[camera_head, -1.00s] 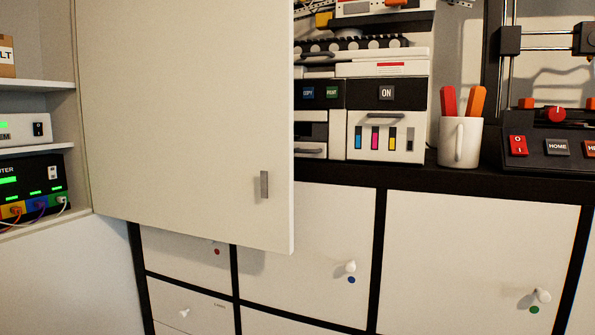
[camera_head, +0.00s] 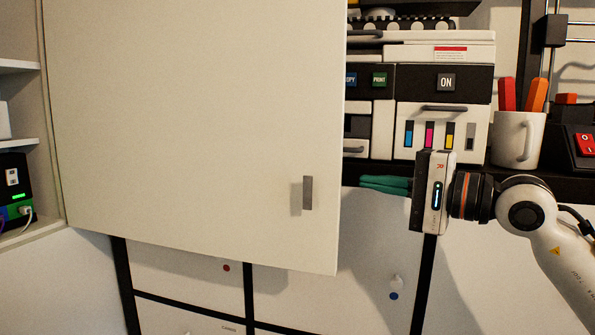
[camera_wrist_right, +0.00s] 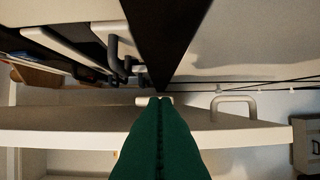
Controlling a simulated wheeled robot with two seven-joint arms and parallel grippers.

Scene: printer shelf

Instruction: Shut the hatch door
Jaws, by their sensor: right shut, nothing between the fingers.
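The hatch door (camera_head: 190,120) is a large pale panel. It stands open, swung out from the wall cabinet at the left, with its free edge toward the right. A small grey handle (camera_head: 307,193) sits near its lower right corner. My right gripper (camera_head: 364,183) is shut and empty. Its green fingers point left, just right of the door's free edge in the head view. In the right wrist view the shut fingers (camera_wrist_right: 160,102) overlap the door's edge (camera_wrist_right: 60,125), with a handle (camera_wrist_right: 235,106) to their right. I cannot tell whether they touch the door. My left gripper is not in view.
A printer (camera_head: 445,85) and a white mug (camera_head: 517,138) with red and orange handles stand on the dark shelf top behind my right arm. White drawers with knobs (camera_head: 396,283) are below. The open cabinet (camera_head: 22,140) at the left holds devices with cables.

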